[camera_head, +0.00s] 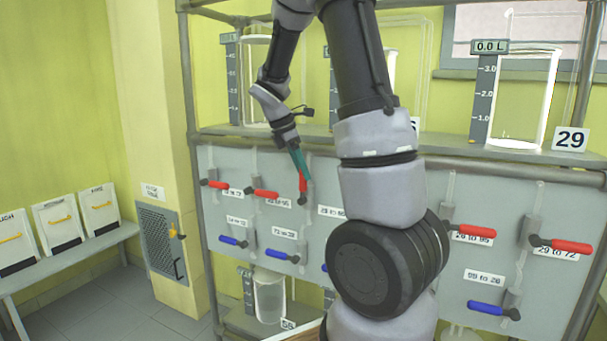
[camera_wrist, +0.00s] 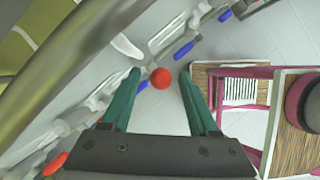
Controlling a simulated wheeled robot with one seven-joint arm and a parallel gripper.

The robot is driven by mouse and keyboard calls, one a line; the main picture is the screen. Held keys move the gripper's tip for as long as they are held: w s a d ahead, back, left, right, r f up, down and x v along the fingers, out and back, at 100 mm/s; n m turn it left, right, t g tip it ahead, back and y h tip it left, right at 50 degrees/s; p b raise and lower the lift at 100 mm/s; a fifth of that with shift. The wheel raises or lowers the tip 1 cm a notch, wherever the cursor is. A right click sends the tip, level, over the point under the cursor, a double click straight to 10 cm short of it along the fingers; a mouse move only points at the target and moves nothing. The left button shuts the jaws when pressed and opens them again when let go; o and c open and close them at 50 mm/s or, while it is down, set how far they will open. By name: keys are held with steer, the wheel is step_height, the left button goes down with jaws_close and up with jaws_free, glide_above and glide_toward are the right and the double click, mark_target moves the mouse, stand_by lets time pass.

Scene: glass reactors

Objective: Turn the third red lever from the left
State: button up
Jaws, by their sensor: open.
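A row of red levers runs along the upper part of the grey panel. The third red lever from the left (camera_head: 303,184) looks upright in the head view, unlike the sideways levers beside it. My gripper (camera_head: 302,170) is at this lever from above, its teal fingers by the red handle. In the wrist view the open gripper (camera_wrist: 160,74) has one finger on each side of a round red lever end (camera_wrist: 161,78), with gaps showing on both sides. Whether a finger touches it cannot be told.
The first red lever (camera_head: 216,184) and second red lever (camera_head: 264,194) are to the left. More red levers (camera_head: 474,231) are to the right. Blue levers (camera_head: 233,241) line the panel below. Glass vessels (camera_head: 523,100) stand on the shelf above. My arm hides the panel's middle.

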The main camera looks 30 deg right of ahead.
steer(key=shift+x, duration=0.85)
jaws_close()
stand_by(0.8)
